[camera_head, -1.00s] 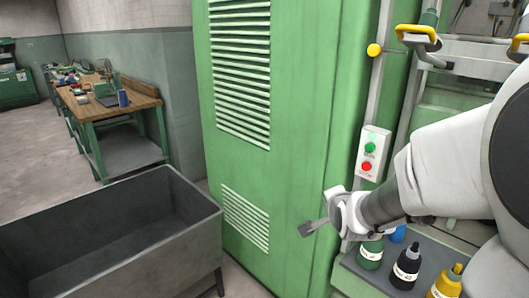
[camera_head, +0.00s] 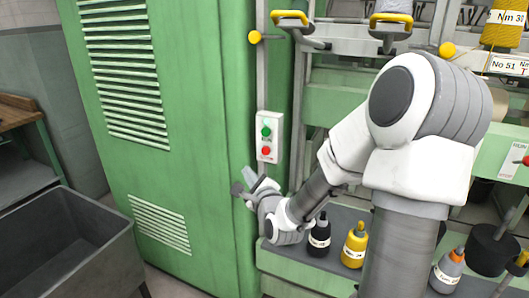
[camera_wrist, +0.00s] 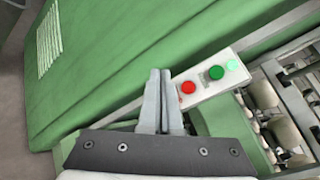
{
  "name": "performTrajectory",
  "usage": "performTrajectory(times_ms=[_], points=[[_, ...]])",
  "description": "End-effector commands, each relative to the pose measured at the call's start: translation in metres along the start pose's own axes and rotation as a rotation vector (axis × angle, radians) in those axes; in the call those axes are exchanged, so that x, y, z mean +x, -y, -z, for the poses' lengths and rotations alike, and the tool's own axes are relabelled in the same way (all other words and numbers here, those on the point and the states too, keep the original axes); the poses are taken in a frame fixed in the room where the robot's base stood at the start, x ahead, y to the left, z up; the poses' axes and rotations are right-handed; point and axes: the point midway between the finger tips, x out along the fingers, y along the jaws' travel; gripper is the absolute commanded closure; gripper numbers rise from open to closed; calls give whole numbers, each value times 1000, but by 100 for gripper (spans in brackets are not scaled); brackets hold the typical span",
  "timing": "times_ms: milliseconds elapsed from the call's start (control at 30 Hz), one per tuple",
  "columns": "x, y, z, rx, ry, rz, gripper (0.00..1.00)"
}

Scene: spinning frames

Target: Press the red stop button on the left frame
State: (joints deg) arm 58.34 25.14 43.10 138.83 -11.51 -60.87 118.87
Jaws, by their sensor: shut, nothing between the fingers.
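The red stop button (camera_head: 266,151) is the lower button on a white control box (camera_head: 274,128) on the left frame, below a green button (camera_head: 266,132). In the wrist view the red button (camera_wrist: 188,87) lies just right of my fingertips, with the green button (camera_wrist: 216,72) farther right. My gripper (camera_head: 243,186) is shut and empty, below and left of the box in the head view. In the wrist view its closed fingers (camera_wrist: 160,75) point up the picture beside the red button. I see no clear contact with the button.
A tall green cabinet (camera_head: 190,110) stands left of the box. A grey bin (camera_head: 75,240) is at the lower left. Another red button (camera_head: 526,160) is at the right edge.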

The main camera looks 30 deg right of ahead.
Motion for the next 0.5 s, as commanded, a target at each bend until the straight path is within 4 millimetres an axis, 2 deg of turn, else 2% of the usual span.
performTrajectory(times_ms=[167,500], points=[[9,7,7,-1,0,3,100],[42,31,32,-1,-1,2,100]])
